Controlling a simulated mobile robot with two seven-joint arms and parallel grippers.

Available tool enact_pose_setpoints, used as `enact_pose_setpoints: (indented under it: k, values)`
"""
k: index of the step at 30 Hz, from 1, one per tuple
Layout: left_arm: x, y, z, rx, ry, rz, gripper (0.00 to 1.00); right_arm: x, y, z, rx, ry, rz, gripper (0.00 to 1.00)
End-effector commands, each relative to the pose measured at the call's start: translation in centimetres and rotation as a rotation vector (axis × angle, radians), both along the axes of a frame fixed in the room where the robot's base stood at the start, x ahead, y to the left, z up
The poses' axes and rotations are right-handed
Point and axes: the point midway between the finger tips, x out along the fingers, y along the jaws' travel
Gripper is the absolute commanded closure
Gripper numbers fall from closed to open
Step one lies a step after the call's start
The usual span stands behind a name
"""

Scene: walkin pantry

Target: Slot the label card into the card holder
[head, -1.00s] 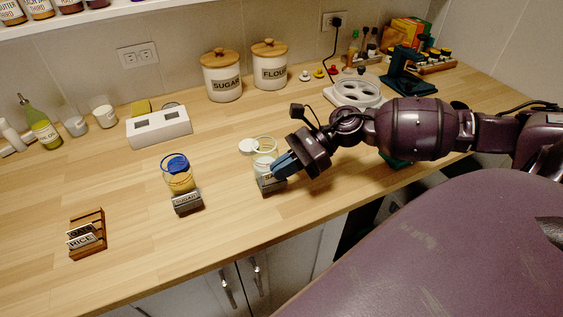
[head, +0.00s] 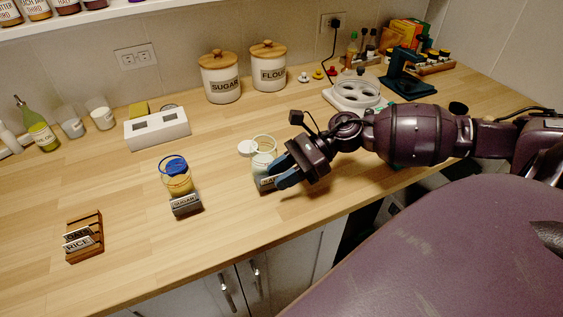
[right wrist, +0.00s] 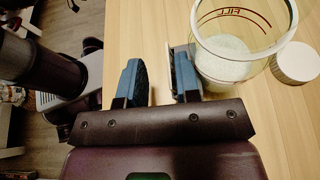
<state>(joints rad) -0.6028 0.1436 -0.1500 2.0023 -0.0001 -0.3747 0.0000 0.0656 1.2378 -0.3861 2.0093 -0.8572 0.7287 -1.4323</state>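My right gripper (head: 277,175) is open at the front of a clear jar holding white powder (right wrist: 222,60). A grey card holder with a light label card (head: 265,184) stands against this jar; its lettering is partly hidden by a finger. In the right wrist view my right gripper (right wrist: 159,75) has an empty gap between its blue fingers. The right-hand finger there is close beside the holder and card (right wrist: 182,60); I cannot tell whether they touch. My left gripper is not in view.
A wooden rack (head: 97,250) holds OATS and RICE cards at left. A blue-rimmed jar (head: 177,182) stands behind a SUGAR holder (head: 185,206). A white lid (head: 247,148) lies by the powder jar. Canisters and a white scale (head: 357,98) stand farther back.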

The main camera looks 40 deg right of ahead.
Motion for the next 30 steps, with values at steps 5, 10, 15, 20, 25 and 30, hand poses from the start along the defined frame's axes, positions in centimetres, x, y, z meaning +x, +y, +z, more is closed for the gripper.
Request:
enact_pose_setpoints:
  k: [5,10,15,20,25,30]
  values:
    - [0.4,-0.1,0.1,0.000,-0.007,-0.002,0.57,0.0,-0.1,-0.1,-0.001,0.002,-0.001,0.69]
    - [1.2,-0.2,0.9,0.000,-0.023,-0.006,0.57,-0.1,-0.5,0.0,-0.003,0.004,-0.003,0.69]
    - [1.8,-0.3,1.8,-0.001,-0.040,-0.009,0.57,-0.9,-3.0,1.1,-0.004,0.005,-0.005,0.69]
    - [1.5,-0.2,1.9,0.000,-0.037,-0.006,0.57,-1.6,-5.6,2.4,-0.003,0.003,-0.004,0.69]
    - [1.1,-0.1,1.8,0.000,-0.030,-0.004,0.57,-2.2,-7.9,3.5,-0.002,0.000,-0.003,0.69]
    - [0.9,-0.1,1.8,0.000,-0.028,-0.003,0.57,-2.5,-9.2,4.1,-0.001,0.001,-0.001,0.69]
